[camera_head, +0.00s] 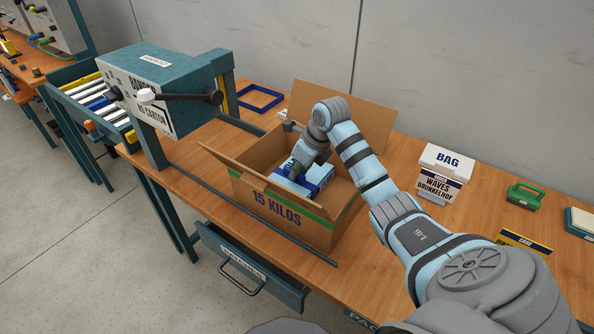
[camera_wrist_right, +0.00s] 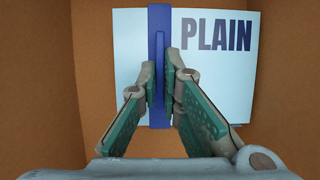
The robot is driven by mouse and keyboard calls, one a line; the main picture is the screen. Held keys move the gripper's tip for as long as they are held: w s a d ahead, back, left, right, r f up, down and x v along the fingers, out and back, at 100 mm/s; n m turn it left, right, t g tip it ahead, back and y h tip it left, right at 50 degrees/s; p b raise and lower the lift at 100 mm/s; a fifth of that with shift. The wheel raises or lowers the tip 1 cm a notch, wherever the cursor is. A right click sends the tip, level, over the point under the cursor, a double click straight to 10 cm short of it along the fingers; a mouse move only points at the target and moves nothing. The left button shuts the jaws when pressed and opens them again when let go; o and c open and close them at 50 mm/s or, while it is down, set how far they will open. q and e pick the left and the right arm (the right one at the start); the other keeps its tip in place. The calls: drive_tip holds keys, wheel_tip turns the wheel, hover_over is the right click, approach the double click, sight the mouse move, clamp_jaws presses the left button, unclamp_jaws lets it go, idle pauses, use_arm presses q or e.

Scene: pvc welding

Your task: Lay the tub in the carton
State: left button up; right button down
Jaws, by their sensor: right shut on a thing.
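The carton (camera_head: 300,231) stands open on the wooden bench, with "15 KILOS" and a green band on its front and its flaps folded out. The tub (camera_head: 319,176) is pale blue with a dark blue strip and sits inside the carton's walls. In the right wrist view the tub (camera_wrist_right: 217,75) reads "PLAIN", with brown carton walls around it. My right gripper (camera_head: 297,169) reaches down into the carton. Its fingers (camera_wrist_right: 159,78) are shut on the tub's raised blue strip. Whether the tub touches the carton floor is hidden. My left gripper is out of view.
A teal machine (camera_head: 165,85) with a lever stands left of the carton, beside a roller conveyor (camera_head: 95,98). A blue frame (camera_head: 260,97) lies behind. A drawer (camera_head: 250,265) sticks out below the bench.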

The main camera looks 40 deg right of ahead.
drive_tip(key=c, duration=1.8)
unclamp_jaws()
drive_tip(key=shift+s, duration=0.1)
drive_tip(key=shift+r, duration=0.1)
drive_tip(key=shift+r, duration=0.3)
drive_tip(key=p+v, duration=0.1)
drive_tip(key=v, duration=1)
drive_tip(key=shift+s+r+p, duration=0.15)
drive_tip(key=shift+r+p, duration=0.1)
drive_tip(key=shift+p, duration=0.15)
